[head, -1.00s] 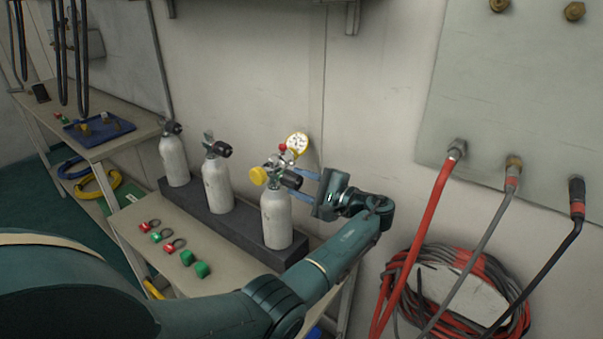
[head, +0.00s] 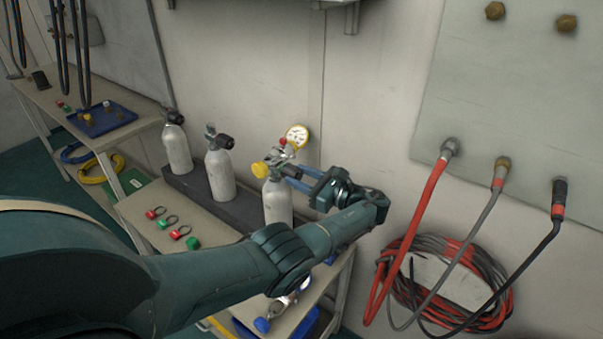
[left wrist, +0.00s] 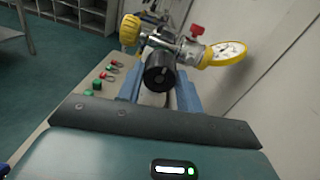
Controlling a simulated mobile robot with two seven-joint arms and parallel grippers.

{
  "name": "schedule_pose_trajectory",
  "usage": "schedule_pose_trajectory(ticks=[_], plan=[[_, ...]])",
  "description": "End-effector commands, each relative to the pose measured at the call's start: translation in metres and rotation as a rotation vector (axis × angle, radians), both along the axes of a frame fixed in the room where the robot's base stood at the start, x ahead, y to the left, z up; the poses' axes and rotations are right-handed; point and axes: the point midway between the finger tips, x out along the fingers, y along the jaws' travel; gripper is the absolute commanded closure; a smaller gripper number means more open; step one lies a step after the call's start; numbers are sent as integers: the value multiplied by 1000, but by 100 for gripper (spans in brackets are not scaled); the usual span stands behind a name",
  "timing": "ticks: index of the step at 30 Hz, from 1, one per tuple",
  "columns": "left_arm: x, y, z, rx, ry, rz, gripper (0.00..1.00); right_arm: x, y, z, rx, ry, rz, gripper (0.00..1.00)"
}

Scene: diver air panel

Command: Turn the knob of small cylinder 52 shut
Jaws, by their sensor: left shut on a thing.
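Three small white cylinders stand in a row: the left one (head: 177,150), the middle one (head: 220,175) and the right one (head: 277,208). Their numbers cannot be read. The right one carries a yellow knob (head: 261,170), a red-handled fitting and a yellow-rimmed gauge (head: 297,136). My left gripper (head: 287,174) reaches its valve from the right, its blue fingers shut on the black knob (left wrist: 159,73). In the left wrist view the fingers (left wrist: 160,88) lie on both sides of this knob. In the head view the fingers mostly hide it. My right gripper is not in view.
The cylinders stand at a dark block (head: 245,204) on a bench against the wall. Red and green tags (head: 180,232) lie in front. A blue tray (head: 102,118) sits on the far table. Hoses (head: 425,222) hang at the right, with a coil below.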

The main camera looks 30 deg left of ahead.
Motion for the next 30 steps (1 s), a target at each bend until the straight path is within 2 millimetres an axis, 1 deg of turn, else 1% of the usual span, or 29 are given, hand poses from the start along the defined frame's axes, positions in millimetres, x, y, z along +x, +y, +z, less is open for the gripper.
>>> schedule_pose_trajectory(ticks=[4, 14, 30], plan=[[0, 0, 1, 10, 140, 1, 87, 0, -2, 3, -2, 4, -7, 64], [0, -1, 0, 33, 451, 0, 87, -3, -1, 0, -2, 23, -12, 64], [-1, -1, -1, 74, 961, -1, 87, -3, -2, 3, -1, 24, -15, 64]])
